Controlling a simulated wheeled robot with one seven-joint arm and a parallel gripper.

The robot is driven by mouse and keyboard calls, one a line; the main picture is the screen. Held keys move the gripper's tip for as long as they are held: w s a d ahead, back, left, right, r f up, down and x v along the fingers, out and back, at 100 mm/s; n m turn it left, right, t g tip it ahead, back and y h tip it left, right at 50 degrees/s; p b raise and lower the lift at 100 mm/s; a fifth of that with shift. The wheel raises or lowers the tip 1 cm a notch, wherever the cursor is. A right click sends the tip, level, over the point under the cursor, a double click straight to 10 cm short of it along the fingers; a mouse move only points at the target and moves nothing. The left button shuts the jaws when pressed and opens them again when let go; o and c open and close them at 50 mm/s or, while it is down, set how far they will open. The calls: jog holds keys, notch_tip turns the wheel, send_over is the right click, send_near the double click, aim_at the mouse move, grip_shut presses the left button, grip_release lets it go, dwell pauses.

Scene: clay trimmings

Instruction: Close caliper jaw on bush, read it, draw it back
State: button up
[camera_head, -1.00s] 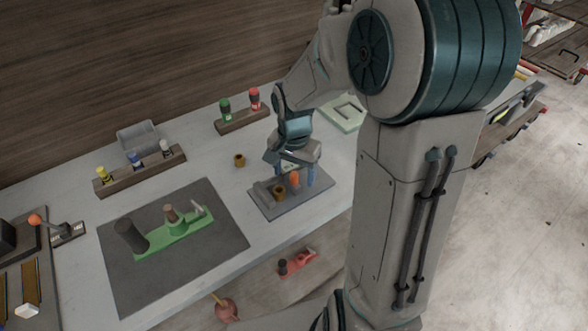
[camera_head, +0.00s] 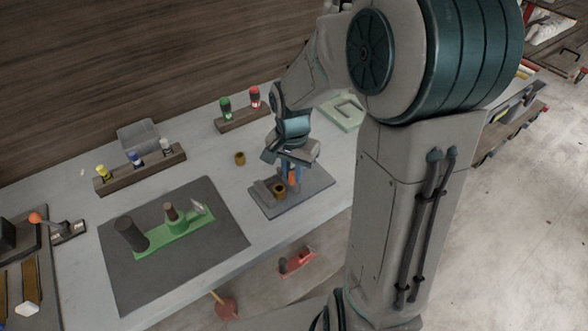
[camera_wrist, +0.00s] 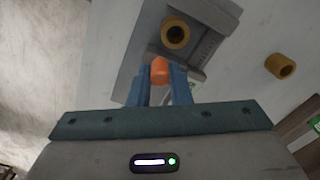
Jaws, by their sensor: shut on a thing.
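The caliper stands on a grey base plate (camera_head: 310,196) on the bench, under my gripper. A brown-gold bush (camera_head: 279,190) sits upright on it; it also shows in the wrist view (camera_wrist: 175,34). My gripper (camera_head: 292,176) points down with its blue fingers shut on the orange knob (camera_wrist: 159,71) of the caliper's moving jaw. The knob is beside the bush, and in the wrist view a gap shows between them. Whether the jaw touches the bush cannot be told. A scale (camera_wrist: 207,46) with fine marks lies beside the bush, too small to read.
A dark mat (camera_head: 126,273) holds a green plane-like tool (camera_head: 177,227). Wooden racks with coloured-top bottles (camera_head: 140,172) stand behind. A red tool (camera_head: 298,262) lies below the bench top.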

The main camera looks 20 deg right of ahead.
jog(key=shift+s+a, duration=0.2)
jog(key=shift+a, duration=0.4)
jog(key=shift+s+a, duration=0.15)
jog(key=shift+a, duration=0.4)
dwell(0.7)
jog(key=o, duration=1.3)
jog(key=shift+a, duration=0.1)
jog(key=shift+o, duration=0.3)
jog(key=shift+r, duration=0.1)
notch_tip(320, 180, up, 8)
jog(key=p, duration=0.5)
jog(key=shift+d, duration=0.2)
